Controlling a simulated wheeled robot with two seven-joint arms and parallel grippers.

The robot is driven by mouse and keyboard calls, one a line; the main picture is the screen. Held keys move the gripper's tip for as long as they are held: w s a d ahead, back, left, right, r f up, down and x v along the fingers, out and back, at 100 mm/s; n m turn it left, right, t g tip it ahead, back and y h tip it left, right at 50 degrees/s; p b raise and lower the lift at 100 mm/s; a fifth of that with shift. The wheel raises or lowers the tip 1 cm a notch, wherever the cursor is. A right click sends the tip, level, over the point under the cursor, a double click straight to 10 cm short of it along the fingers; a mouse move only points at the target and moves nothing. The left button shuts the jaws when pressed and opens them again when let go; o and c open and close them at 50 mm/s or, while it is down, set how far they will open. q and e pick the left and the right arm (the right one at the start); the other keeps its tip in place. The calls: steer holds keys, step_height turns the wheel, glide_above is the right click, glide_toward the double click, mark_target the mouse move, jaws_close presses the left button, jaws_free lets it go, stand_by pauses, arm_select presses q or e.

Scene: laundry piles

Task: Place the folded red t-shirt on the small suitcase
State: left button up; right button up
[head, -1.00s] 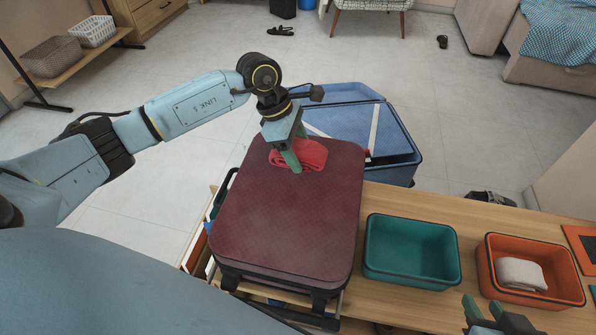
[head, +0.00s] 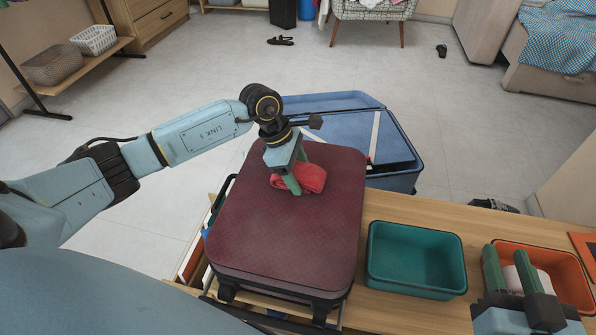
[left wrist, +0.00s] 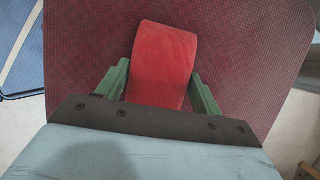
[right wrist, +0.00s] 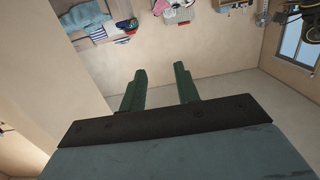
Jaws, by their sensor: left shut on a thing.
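The folded red t-shirt (head: 311,178) is at the far part of the closed dark-red small suitcase (head: 270,235), which lies flat on the wooden table. My left gripper (head: 292,184) is shut on the red t-shirt, fingers pointing down. In the left wrist view the red t-shirt (left wrist: 165,62) is between the two green fingers, over the suitcase top (left wrist: 235,50). I cannot tell whether its underside touches the suitcase. My right gripper (head: 518,272) is open and empty, over the orange bin at the right; its fingers also show apart in the right wrist view (right wrist: 160,88).
A teal bin (head: 415,258) and an orange bin (head: 567,272) with a white cloth (head: 540,280) stand on the wooden table (head: 400,205) right of the suitcase. An open blue suitcase (head: 395,150) is on the floor behind. The floor beyond is mostly clear.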

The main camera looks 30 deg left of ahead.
steer(key=shift+r, duration=0.1)
arm_select(q)
steer(key=shift+f, duration=0.15)
steer(key=o, duration=1.1)
steer(key=shift+c, duration=0.2)
arm_select(e)
steer(key=shift+r+t, duration=0.25)
steer(key=shift+t, duration=0.05)
steer(key=shift+a, duration=0.1)
